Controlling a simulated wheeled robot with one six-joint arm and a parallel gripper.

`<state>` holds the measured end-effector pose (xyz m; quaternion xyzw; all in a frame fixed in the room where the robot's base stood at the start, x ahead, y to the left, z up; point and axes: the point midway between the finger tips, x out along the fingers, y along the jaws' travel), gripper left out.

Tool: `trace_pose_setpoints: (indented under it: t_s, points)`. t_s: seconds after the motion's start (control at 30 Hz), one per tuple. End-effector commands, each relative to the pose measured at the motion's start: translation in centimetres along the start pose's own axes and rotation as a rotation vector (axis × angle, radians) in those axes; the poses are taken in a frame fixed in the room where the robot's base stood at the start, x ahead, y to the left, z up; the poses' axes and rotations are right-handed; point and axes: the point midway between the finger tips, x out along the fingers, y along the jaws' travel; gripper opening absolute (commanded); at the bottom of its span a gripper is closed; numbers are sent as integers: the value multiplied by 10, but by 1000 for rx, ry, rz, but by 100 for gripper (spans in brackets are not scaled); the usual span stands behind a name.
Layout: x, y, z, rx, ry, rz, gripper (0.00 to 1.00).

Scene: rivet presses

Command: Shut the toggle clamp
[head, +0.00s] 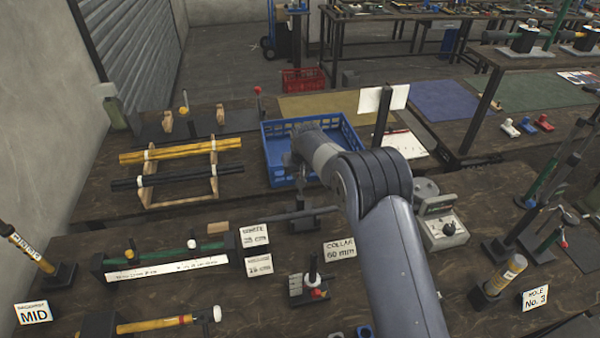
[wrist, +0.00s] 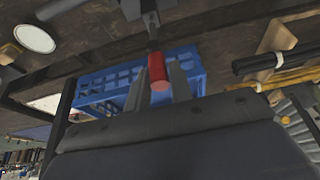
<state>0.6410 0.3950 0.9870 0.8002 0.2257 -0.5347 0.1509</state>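The toggle clamp (head: 305,222) appears to be the dark fixture with a long horizontal bar, on the bench just in front of the blue crate. In the wrist view its red handle grip (wrist: 157,70) sits on a grey rod (wrist: 152,28). My gripper (head: 301,158) is above the fixture, over the crate's near left side. In the wrist view its two fingers (wrist: 158,68) lie on either side of the red grip, very close to it. I cannot tell whether they touch it. In the head view my gripper and arm hide the grip.
The blue crate (head: 344,128) lies just behind my gripper. A wooden rack with yellow and black bars (head: 180,152) stands to the left. A grey device (head: 443,228) is right of my arm. A white card on a dark post (head: 383,100) rises behind my arm.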

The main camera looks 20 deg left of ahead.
Motion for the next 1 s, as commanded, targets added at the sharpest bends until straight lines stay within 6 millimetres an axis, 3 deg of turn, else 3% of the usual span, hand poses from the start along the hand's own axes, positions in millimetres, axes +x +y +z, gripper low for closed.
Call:
trace_pose_setpoints:
  t_s: [0.27,1.0]
  points:
    - [0,0,0,0,0,0,0]
    - [5,0,5,0,78,0,0]
